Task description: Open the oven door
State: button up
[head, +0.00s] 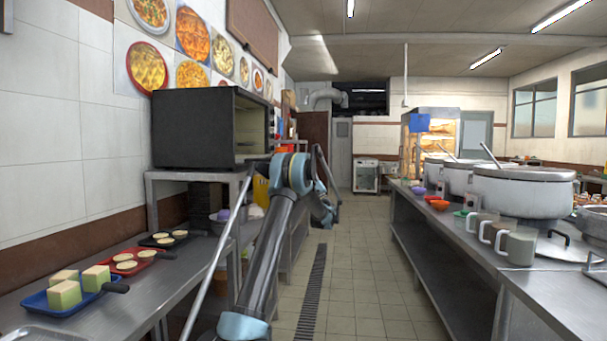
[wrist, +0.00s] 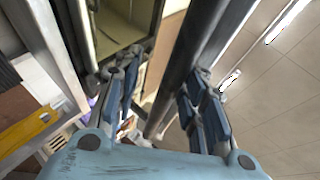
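The oven (head: 195,128) is a dark box on a metal stand at the left, its windowed front facing right. Its pale window shows in the wrist view (wrist: 115,22) at the upper left, framed in dark metal. I cannot tell from the head view whether the door is ajar. My gripper (head: 325,180) is in front of and to the right of the oven. In the wrist view my gripper (wrist: 163,78) is open, its fingers apart. A dark bar (wrist: 200,55), perhaps the door handle, runs diagonally between them; contact is unclear.
A left counter holds a blue tray (head: 45,299) with pale blocks and a red tray (head: 128,268). A long right counter (head: 460,238) carries large pots (head: 522,190) and mugs (head: 518,247). The tiled aisle (head: 370,270) between is clear.

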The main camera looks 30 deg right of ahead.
jog(key=shift+s+d, duration=0.1)
jog(key=shift+s, duration=0.05)
jog(key=shift+s+d+f, duration=0.1)
jog(key=shift+s+f, duration=0.2)
jog(key=shift+s, duration=0.05)
jog(key=v, duration=1.1)
jog(key=shift+w+f, duration=0.2)
